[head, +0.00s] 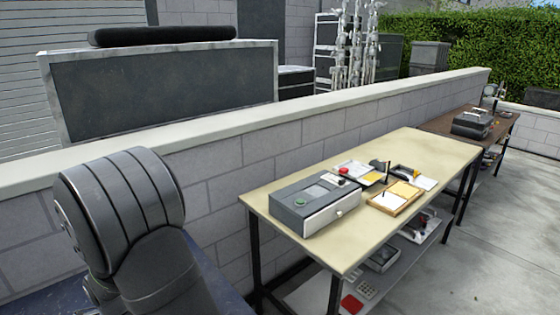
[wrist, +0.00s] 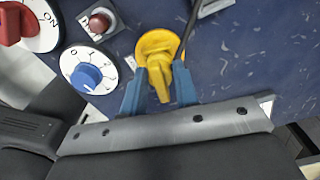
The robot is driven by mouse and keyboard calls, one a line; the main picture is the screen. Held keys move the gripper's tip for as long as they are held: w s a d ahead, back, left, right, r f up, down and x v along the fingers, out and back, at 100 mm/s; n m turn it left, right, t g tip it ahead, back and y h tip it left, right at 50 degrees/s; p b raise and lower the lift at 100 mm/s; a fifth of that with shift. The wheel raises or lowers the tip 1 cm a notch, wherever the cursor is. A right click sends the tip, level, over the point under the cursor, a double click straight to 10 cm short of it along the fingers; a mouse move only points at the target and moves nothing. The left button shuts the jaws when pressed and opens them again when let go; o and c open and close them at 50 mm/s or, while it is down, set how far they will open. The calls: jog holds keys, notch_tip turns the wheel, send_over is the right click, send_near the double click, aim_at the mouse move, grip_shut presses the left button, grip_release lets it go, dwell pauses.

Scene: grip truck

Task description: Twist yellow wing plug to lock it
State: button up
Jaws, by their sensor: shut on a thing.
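In the wrist view, the yellow wing plug (wrist: 157,45) sits on a dark blue panel (wrist: 240,65). Its round base is toward the top and its wing points down toward my gripper. My gripper (wrist: 160,88) has two blue fingers, one on each side of the yellow wing, and is shut on it. The wing's lower end shows between the fingers. The head view shows neither the plug nor my gripper.
Left of the plug are a blue knob (wrist: 86,77) on a white dial, a dark red button (wrist: 100,21) and a red switch (wrist: 12,24) marked ON. A dark cable (wrist: 190,27) runs close beside the plug. The head view shows a table (head: 260,200) beside a block wall (head: 225,170).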

jog(key=m, duration=0.4)
jog(key=shift+d+f+m, duration=0.1)
jog(key=shift+m, duration=0.2)
jog(key=shift+s+m, duration=0.1)
jog(key=shift+m, duration=2.3)
jog(key=o, duration=0.6)
jog(key=shift+o, duration=0.2)
jog(key=shift+r, duration=3.85)
jog(key=shift+f, duration=0.15)
